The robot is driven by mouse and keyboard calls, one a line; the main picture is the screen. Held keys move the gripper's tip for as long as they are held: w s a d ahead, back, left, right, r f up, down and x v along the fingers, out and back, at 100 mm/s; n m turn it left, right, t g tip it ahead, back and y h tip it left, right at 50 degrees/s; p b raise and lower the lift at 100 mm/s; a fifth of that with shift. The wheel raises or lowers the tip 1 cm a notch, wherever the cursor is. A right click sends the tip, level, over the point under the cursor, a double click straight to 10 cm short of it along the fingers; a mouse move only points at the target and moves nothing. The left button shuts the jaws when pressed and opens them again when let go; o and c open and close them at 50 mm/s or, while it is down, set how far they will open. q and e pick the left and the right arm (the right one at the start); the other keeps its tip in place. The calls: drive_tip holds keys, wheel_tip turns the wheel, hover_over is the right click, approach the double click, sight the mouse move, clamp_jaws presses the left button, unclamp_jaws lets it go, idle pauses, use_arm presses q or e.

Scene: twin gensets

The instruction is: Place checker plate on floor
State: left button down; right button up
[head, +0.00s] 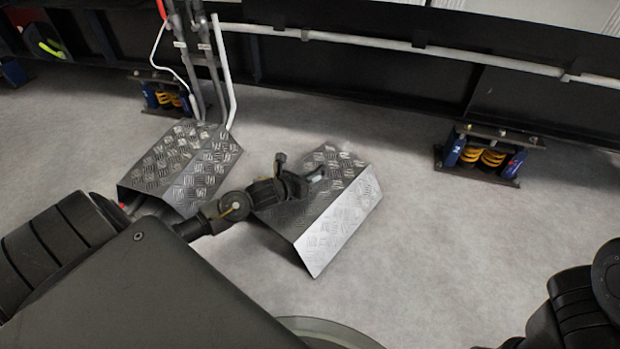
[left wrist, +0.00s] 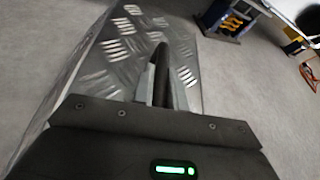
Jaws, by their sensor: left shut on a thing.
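A bent metal checker plate (head: 345,205) with a raised tread pattern shows in the middle of the head view. My left gripper (head: 312,177) reaches it from the left and is shut on it at its upper part. In the left wrist view the plate (left wrist: 105,60) fills the left and middle, with the finger (left wrist: 160,75) against it. The plate looks tilted; I cannot tell whether its lower edge touches the floor (head: 430,270). A second, similar checker plate (head: 180,165) stands on the floor to the left, under the pipes.
Grey pipes and cables (head: 205,60) come down onto the second plate. A spring mount with yellow coils (head: 487,156) stands at the right, another (head: 168,97) at the left. A dark frame (head: 370,75) runs along the back. The floor right of the held plate is clear.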

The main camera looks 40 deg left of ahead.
use_arm(q)
drive_tip(key=shift+r, duration=0.15)
drive_tip(key=c, duration=1.7)
unclamp_jaws()
drive_tip(key=shift+f, duration=0.2)
drive_tip(key=o, duration=0.3)
drive_tip(key=shift+s+r, duration=0.15)
drive_tip(key=shift+s+r+p, duration=0.15)
drive_tip(key=shift+s+p, duration=0.15)
drive_tip(key=shift+p, duration=0.1)
drive_tip(key=p+v, duration=0.4)
drive_tip(key=v, duration=0.4)
drive_tip(key=shift+s+r+p, duration=0.1)
drive_tip(key=shift+r+p, duration=0.05)
drive_tip(key=shift+p, duration=0.15)
drive_tip(key=shift+p+v, duration=0.4)
drive_tip(key=shift+v, duration=0.65)
drive_tip(key=shift+s+a, duration=0.15)
drive_tip(key=shift+s, duration=0.2)
